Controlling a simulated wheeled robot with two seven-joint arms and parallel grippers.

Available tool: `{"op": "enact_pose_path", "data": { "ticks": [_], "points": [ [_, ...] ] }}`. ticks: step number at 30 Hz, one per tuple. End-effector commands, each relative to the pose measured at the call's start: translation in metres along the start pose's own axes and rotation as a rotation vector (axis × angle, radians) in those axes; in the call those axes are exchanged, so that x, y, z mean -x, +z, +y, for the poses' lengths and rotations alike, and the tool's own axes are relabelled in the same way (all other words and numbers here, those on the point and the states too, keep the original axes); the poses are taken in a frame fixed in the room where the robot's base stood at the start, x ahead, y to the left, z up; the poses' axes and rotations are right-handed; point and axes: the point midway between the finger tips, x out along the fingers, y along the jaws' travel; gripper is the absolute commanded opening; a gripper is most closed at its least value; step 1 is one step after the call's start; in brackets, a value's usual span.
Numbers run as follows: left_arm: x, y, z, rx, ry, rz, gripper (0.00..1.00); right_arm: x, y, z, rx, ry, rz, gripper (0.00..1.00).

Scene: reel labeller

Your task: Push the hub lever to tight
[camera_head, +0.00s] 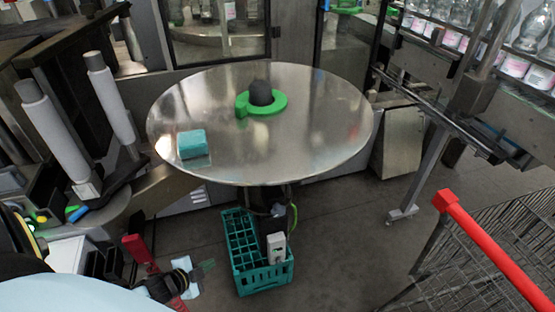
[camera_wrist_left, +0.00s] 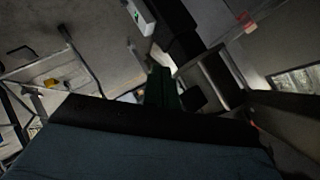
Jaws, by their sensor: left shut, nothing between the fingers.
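I cannot make out the hub lever for certain in either view. In the head view, a reel edge with yellow and green parts (camera_head: 38,244) shows at the far left, partly cut off by the frame and my arm. My left gripper (camera_head: 202,269) is at the lower left, beyond the end of my pale blue arm. It is shut and empty, low in front of the round table and left of the teal crate, apart from the reel edge. The left wrist view is dark and tilted, and shows no clear lever. My right gripper is not in view.
A round steel table (camera_head: 290,160) carries a green disc with a dark dome (camera_head: 261,93) and a teal block (camera_head: 193,143). A teal crate (camera_head: 245,275) stands on the floor. White rollers (camera_head: 50,130) stand at left. A red-railed mesh cart (camera_head: 490,245) is at right.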

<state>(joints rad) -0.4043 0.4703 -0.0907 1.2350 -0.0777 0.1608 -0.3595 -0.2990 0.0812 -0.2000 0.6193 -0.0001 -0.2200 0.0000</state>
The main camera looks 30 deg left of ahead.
Motion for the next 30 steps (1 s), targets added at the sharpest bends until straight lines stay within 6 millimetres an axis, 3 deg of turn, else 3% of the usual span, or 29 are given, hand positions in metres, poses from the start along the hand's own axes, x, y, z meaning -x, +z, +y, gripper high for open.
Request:
{"op": "enact_pose_path", "data": {
  "ticks": [1, 3, 6, 9, 12, 17, 30],
  "points": [
    [0.011, -0.036, -0.054, -0.124, -0.062, 0.113, 0.00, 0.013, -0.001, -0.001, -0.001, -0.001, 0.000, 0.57],
    [0.025, -0.080, -0.107, -0.286, -0.143, 0.259, 0.00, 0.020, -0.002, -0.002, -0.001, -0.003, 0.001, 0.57],
    [0.052, -0.131, -0.160, -0.514, -0.244, 0.461, 0.00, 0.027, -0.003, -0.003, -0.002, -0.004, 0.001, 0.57],
    [0.076, -0.167, -0.187, -0.669, -0.315, 0.611, 0.00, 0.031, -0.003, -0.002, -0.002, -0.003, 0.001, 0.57],
    [0.092, -0.189, -0.200, -0.760, -0.357, 0.704, 0.00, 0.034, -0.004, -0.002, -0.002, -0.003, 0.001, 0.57],
    [0.099, -0.203, -0.206, -0.809, -0.382, 0.757, 0.00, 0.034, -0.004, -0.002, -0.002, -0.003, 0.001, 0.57],
    [0.053, -0.253, -0.209, -0.806, -0.386, 0.756, 0.00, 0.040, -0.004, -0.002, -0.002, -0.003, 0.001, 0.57]
  ]
}}
